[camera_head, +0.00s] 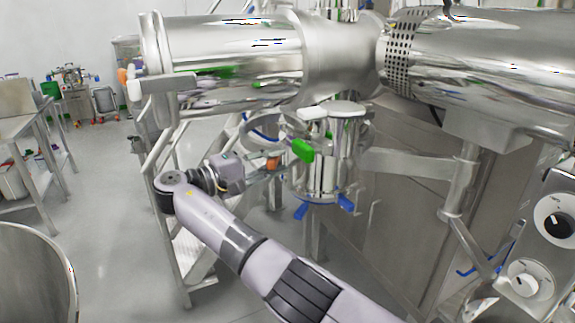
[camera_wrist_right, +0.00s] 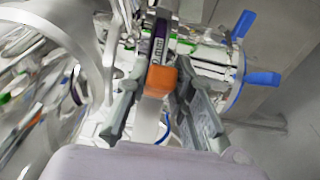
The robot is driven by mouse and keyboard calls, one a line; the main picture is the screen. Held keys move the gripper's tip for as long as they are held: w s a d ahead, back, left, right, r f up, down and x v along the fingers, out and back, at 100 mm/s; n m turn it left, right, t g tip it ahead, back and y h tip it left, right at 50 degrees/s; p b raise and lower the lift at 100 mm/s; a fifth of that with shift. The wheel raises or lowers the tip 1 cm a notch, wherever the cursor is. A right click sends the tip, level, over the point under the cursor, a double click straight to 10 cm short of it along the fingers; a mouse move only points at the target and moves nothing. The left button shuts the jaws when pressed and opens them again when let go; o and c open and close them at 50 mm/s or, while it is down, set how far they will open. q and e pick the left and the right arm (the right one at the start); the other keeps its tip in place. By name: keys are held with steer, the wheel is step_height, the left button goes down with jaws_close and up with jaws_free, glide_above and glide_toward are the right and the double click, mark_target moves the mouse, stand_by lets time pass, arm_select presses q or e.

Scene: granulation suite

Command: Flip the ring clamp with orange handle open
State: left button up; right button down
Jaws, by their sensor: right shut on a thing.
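The orange handle (camera_head: 273,163) of the ring clamp shows as a small block at the left side of the steel vessel, below the large horizontal drum. In the right wrist view the orange handle (camera_wrist_right: 160,81) lies between the two grey fingers of my right gripper (camera_wrist_right: 158,92). My right gripper (camera_head: 266,170) is shut on the handle. The clamp band behind it is partly hidden, and I cannot tell how far it is open. My left gripper is not in view.
A green handle (camera_head: 303,150) sits just right of the orange one. Blue handles (camera_head: 346,203) stick out at the vessel's bottom. Steel steps (camera_head: 190,262) stand to the left behind my arm. A control panel (camera_head: 545,230) is at the right. Open floor lies left.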

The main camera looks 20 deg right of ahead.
steer(key=shift+w+a+r, duration=0.2)
steer(key=shift+r, duration=0.2)
steer(key=c, duration=1.8)
jaws_free()
steer(key=o, duration=0.4)
steer(key=shift+f, duration=0.15)
steer(key=shift+c, duration=0.2)
steer(key=shift+f, duration=0.1)
